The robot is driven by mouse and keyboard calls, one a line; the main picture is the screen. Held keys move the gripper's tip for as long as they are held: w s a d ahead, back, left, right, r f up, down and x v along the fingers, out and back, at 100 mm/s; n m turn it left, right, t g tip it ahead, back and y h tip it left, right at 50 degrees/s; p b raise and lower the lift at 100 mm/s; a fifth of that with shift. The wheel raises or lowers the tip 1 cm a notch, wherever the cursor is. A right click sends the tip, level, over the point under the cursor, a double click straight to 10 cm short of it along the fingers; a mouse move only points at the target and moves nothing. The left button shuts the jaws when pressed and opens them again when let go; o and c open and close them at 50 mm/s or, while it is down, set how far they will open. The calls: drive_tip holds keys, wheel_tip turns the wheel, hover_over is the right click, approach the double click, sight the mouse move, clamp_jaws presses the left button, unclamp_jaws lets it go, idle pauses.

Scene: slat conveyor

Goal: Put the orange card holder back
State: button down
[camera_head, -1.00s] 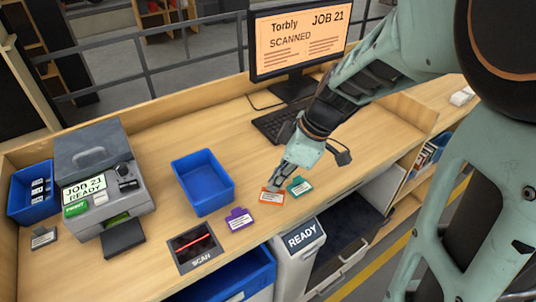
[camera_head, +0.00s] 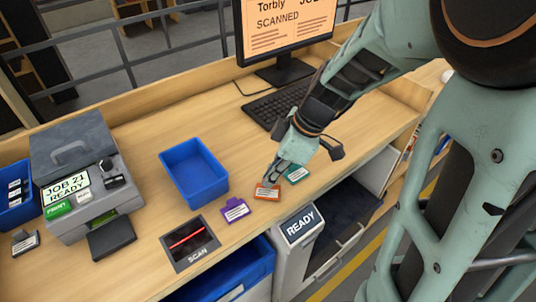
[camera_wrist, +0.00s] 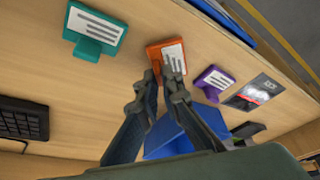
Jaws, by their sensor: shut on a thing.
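The orange card holder (camera_head: 267,193) is at the front of the wooden desk, between the purple card holder and the teal one. It carries a white printed card. My gripper (camera_head: 271,182) is shut on it from above; in the wrist view my fingertips (camera_wrist: 173,76) meet at the tab of the orange holder (camera_wrist: 157,52). The holder appears to be at desk level; I cannot tell whether it touches the desk. The purple card holder (camera_head: 235,209) lies to its left and the teal card holder (camera_head: 297,173) to its right.
A blue bin (camera_head: 194,173) stands behind the purple holder. The scan pad (camera_head: 190,243) lies at the front left, with the printer (camera_head: 85,185) beyond it. A keyboard (camera_head: 278,105) and monitor (camera_head: 285,30) are at the back. A READY unit (camera_head: 300,226) stands before the desk edge.

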drive_tip(key=shift+f, duration=0.2)
drive_tip(key=c, duration=2.1)
unclamp_jaws()
drive_tip(key=shift+r, duration=0.1)
drive_tip(key=shift+r, duration=0.1)
drive_tip(key=shift+r, duration=0.25)
drive_tip(key=v, duration=1.1)
drive_tip(key=shift+s+d+r, duration=0.1)
drive_tip(key=shift+d+r, duration=0.1)
drive_tip(key=shift+r, duration=0.05)
